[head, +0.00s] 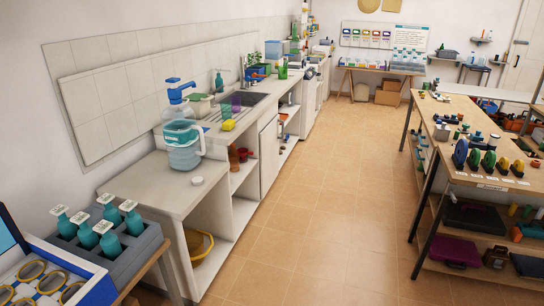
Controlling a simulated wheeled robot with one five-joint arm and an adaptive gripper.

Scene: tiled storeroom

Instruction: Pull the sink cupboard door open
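The sink (238,103) is set into the long counter along the left wall, with a tap behind it. Below it is the pale sink cupboard door (269,157), seen at a steep angle. It looks shut, flush with the counter front. A small dark mark, perhaps its handle, shows near its upper right edge. Open shelves lie on both sides of the door. My gripper is not in view.
A wide tiled floor aisle (325,190) is clear in front of the counter. A workbench with tools (465,165) stands on the right. A lower counter (165,190) with a blue-topped water jug (184,150) and a grey crate of teal bottles (140,245) are nearer.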

